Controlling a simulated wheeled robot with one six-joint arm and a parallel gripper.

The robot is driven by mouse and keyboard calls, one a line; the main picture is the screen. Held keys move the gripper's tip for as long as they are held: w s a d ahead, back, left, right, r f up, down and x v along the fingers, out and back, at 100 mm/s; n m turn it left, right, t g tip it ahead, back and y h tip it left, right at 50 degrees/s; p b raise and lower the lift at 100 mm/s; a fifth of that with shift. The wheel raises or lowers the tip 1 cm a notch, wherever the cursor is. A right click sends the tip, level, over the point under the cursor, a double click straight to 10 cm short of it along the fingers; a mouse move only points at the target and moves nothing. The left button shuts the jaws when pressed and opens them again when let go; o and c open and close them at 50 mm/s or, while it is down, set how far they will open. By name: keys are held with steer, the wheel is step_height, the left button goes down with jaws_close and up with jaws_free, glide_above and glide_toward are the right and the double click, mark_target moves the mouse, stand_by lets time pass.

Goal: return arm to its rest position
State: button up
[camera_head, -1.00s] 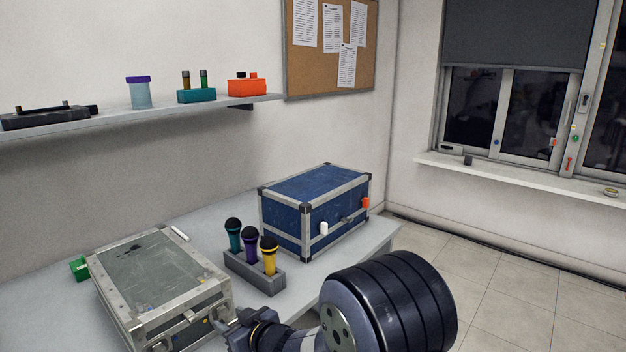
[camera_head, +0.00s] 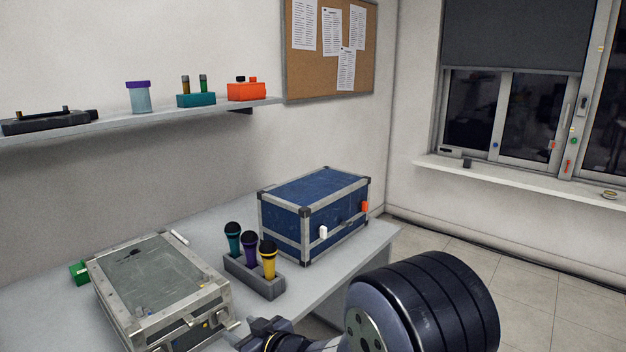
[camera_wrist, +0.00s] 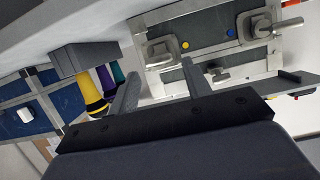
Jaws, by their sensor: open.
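My gripper (camera_wrist: 160,80) is open in the wrist view, its two grey fingers spread with nothing between them. Beyond the fingers is the front of a silver-edged case (camera_wrist: 215,45) with metal latches. The silver-edged case (camera_head: 150,275) lies shut on the table, left of my arm. The arm appears apart from the case.
A rack (camera_head: 258,278) with three microphones stands behind my arm on the white table (camera_head: 215,245). A blue case (camera_head: 315,200) stands behind it, and a green block (camera_head: 78,270) at left. A shelf (camera_head: 150,118) holds several items. Floor (camera_head: 530,290) is clear at right.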

mark_target(234, 328)
steer(key=v, duration=0.6)
steer(key=x, duration=1)
steer(key=shift+a+f, duration=0.1)
steer(key=shift+a, duration=0.05)
steer(key=shift+w+a+f+b, duration=0.15)
steer(key=shift+f+b, duration=0.2)
steer(key=shift+b, duration=0.45)
steer(key=shift+t+y+b, duration=0.3)
steer(key=shift+b, duration=0.6)
steer(key=shift+f+b, duration=0.1)
steer(key=shift+b, duration=0.3)
steer(key=shift+f+t+y+b, duration=0.1)
steer(key=shift+t+y+b, duration=0.35)
steer(key=shift+b, duration=0.8)
